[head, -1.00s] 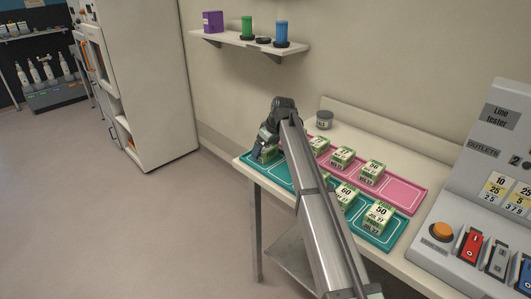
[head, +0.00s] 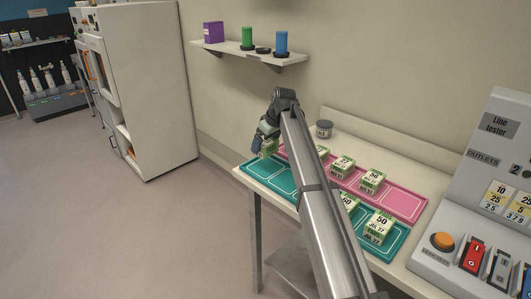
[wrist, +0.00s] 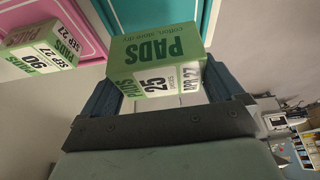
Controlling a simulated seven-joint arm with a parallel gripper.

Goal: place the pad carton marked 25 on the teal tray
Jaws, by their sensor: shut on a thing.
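The green and white pad carton marked 25 (wrist: 158,76) is between the fingers of my gripper (wrist: 160,88) in the wrist view. My gripper (head: 262,143) is shut on it. In the head view the carton (head: 268,148) shows partly below my gripper, near the far left end of the teal tray. The teal tray (head: 268,176) lies along the table's front edge. Its left part is bare. A carton marked 50 (head: 379,226) and another carton (head: 350,203), partly hidden by my arm, stand on its right part. The teal tray (wrist: 150,12) also shows behind the held carton in the wrist view.
The pink tray (head: 405,204) lies behind the teal one, with several pad cartons, including one (head: 372,181) near its middle. A grey jar (head: 324,129) stands behind it. The line tester (head: 480,220) stands at the right. A shelf (head: 250,50) hangs above.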

